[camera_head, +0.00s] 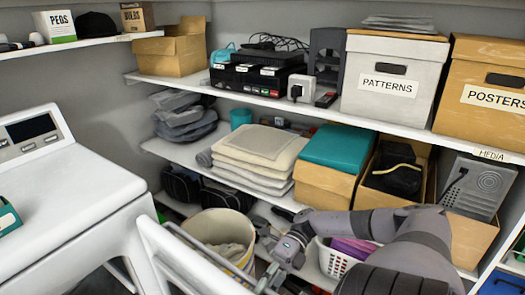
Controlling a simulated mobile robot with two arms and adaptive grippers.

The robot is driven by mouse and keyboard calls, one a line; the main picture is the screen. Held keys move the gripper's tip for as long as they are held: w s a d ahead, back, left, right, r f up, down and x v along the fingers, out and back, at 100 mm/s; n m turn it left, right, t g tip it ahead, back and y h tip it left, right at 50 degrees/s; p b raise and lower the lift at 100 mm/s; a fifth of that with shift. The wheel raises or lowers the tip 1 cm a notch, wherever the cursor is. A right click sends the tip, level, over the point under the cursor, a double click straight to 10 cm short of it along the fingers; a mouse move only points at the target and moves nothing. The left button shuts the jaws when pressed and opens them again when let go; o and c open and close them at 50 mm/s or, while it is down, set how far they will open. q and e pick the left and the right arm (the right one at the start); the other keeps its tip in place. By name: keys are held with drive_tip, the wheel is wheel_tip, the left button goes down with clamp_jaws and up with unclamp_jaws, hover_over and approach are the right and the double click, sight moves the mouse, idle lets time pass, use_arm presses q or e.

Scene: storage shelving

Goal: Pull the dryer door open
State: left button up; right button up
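The white dryer (70,190) stands at the left, its control panel (30,130) at the back. A white panel that looks like the dryer door (165,255) stands out from its front right edge, standing apart from the body toward the bottom centre. My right arm comes in from the bottom right. Its gripper (268,272) is low in the picture, close to the far right end of that panel. Its fingertips are small and partly cut off by the bottom edge, so I cannot tell whether they touch the door or how far they are apart. My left gripper is not in view.
Behind the door stands a cream bin (218,228) with cloth in it. A white basket (335,262) is beside my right arm. Shelves (190,155) hold folded towels (260,145), a teal-lidded box (338,148) and a patterns box (392,85). A green box (8,216) sits on the dryer.

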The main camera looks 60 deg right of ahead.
drive_tip(key=shift+o, duration=0.8)
drive_tip(key=d+r, duration=0.2)
drive_tip(key=d, duration=0.9)
drive_tip(key=shift+d+r, duration=0.2)
drive_tip(key=shift+d, duration=0.2)
drive_tip(key=shift+s, duration=0.15)
